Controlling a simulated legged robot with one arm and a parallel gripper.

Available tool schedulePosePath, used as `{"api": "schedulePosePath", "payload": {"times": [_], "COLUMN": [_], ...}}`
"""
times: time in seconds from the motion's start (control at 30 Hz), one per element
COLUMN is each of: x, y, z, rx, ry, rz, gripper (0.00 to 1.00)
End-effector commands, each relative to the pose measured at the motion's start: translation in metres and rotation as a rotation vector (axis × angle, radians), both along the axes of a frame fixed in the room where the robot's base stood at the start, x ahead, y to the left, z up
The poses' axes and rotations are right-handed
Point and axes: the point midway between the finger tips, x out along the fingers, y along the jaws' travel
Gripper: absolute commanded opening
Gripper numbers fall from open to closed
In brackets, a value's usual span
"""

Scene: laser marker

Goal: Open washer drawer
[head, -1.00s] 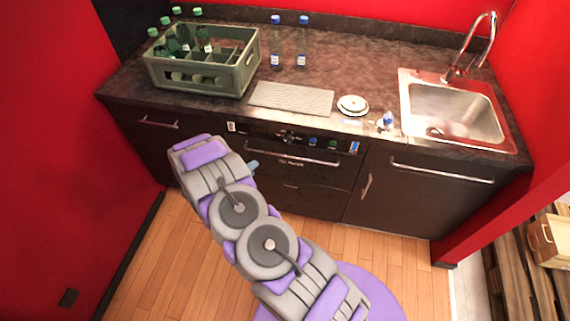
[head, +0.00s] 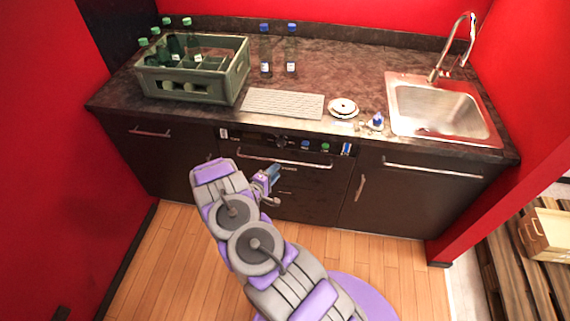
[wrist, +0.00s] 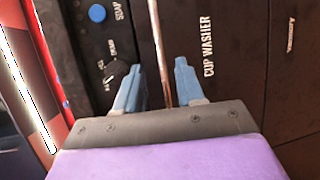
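The washer drawer (head: 310,180) is a dark front panel in the counter, marked "CUP WASHER" in the wrist view (wrist: 230,90). It looks shut. Its long metal bar handle (head: 302,162) runs along its top edge. In the wrist view the handle (wrist: 157,35) runs between my two blue fingers, with a gap to the left finger and closer to the right one. My gripper (wrist: 158,70) is open around the line of the bar. In the head view my gripper (head: 272,178) is just in front of the drawer, below the handle; whether it touches is unclear.
A control panel (head: 270,140) with knobs sits above the drawer. On the counter are a green bottle crate (head: 190,88), two bottles, a grey mat (head: 283,103), a saucer (head: 343,107) and a sink (head: 440,105). The wooden floor (head: 180,260) in front is clear.

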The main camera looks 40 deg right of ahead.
Motion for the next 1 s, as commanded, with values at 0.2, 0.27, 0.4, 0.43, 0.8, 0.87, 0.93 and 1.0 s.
{"api": "schedulePosePath", "payload": {"times": [0.2, 0.27, 0.4, 0.43, 0.8, 0.87, 0.93, 1.0], "x": [0.010, 0.014, 0.019, 0.020, 0.023, 0.023, 0.023, 0.023], "y": [-0.044, -0.053, -0.068, -0.070, -0.078, -0.079, -0.079, -0.079], "z": [-0.010, -0.012, -0.015, -0.015, -0.015, -0.015, -0.015, -0.015], "rx": [0.000, 0.001, 0.001, 0.000, -0.001, 0.000, 0.000, 0.000], "ry": [0.001, 0.000, 0.001, 0.002, 0.002, 0.002, 0.002, 0.002], "rz": [-0.006, -0.004, -0.004, -0.003, -0.001, -0.001, -0.002, -0.001], "gripper": [0.38, 0.38, 0.38, 0.38, 0.38, 0.38, 0.32, 0.26]}}
